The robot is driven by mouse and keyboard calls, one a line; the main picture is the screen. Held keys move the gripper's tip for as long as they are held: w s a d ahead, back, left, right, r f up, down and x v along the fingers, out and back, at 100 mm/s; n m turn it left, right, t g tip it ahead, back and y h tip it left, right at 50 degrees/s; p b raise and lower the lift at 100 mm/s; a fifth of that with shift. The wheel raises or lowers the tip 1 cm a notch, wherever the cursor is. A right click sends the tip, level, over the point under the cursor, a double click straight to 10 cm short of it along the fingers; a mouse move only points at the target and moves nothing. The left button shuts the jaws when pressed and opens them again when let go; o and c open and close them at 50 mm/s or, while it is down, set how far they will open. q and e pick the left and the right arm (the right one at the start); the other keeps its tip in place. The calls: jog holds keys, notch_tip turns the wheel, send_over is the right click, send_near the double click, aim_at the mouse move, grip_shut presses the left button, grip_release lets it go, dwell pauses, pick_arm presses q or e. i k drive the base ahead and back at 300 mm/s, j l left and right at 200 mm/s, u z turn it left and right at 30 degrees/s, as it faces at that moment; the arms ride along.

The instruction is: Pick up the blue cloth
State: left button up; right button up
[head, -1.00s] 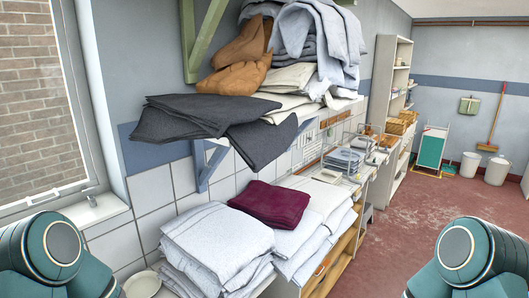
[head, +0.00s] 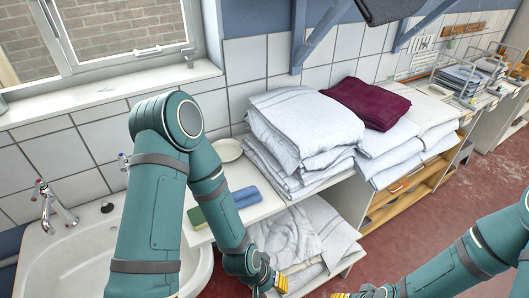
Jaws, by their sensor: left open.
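A small folded blue cloth (head: 246,197) lies on the white counter (head: 262,211) just right of the sink. A green item (head: 198,217) lies left of it, partly hidden by my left arm. My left gripper (head: 272,281), with yellow finger pads, is open near the bottom edge, below and right of the blue cloth and apart from it, in front of the lower shelf. My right gripper (head: 362,293) is cut off by the bottom edge, so its jaws cannot be judged.
A white sink (head: 75,255) with a tap (head: 53,205) is at left. A plate (head: 228,150) sits behind the cloth. White linen stacks (head: 305,125) and a maroon cloth (head: 367,102) fill the counter to the right. More white linen (head: 300,235) lies on the lower shelf.

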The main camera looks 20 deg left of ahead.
aim_at(244, 197)
jog(key=l+u, duration=0.1)
jog(key=u, duration=0.25)
jog(key=i+l+u, duration=0.1)
jog(key=u, duration=0.3)
jog(key=l+u, duration=0.2)
jog(key=u, duration=0.15)
